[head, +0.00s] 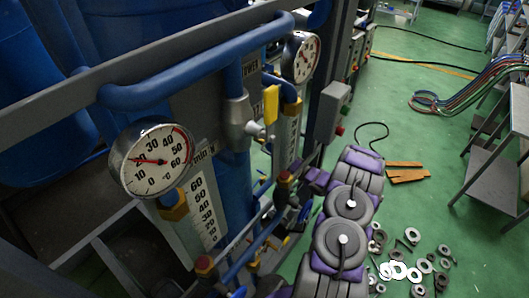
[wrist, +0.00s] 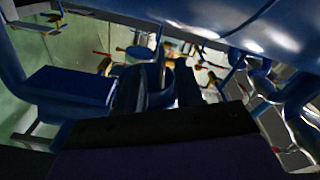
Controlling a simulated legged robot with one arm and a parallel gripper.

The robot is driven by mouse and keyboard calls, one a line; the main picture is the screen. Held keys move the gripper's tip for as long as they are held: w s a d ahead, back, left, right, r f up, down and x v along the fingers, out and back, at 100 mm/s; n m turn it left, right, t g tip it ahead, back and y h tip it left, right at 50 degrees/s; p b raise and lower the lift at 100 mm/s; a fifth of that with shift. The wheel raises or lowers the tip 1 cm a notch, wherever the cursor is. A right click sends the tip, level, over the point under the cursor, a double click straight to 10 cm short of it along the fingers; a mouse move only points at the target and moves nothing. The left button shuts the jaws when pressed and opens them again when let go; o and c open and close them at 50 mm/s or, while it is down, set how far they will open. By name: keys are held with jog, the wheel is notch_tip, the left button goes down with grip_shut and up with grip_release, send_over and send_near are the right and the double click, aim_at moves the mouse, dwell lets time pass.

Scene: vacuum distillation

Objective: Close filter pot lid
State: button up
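I cannot pick out the filter pot lid with certainty in either view. In the wrist view a blue round pot-like part (wrist: 158,82) stands just beyond the dark front of my gripper (wrist: 150,118). Whether it is the filter pot, and whether its lid is open, I cannot tell. Dark upright shapes overlap it, and I cannot tell if the gripper touches it. The fingertips are not clear in the wrist view. In the head view my purple and grey arm reaches up beside the equipment, and its end is hidden by pipes and valves.
A dial gauge (head: 150,160), a second gauge (head: 301,57) and a blue pipe (head: 190,65) crowd the left. A yellow-handled valve (head: 271,104) sits between them. Loose washers and bolts (head: 400,270) lie on the green floor. A large blue vessel (wrist: 270,25) overhangs the wrist view.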

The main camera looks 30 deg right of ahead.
aim_at(267, 152)
jog(key=b+x, duration=0.1)
jog(key=x, duration=0.4)
jog(key=shift+a, duration=0.15)
jog(key=shift+w, duration=0.65)
jog(key=shift+a, duration=0.15)
jog(key=shift+c, duration=1.1)
grip_shut()
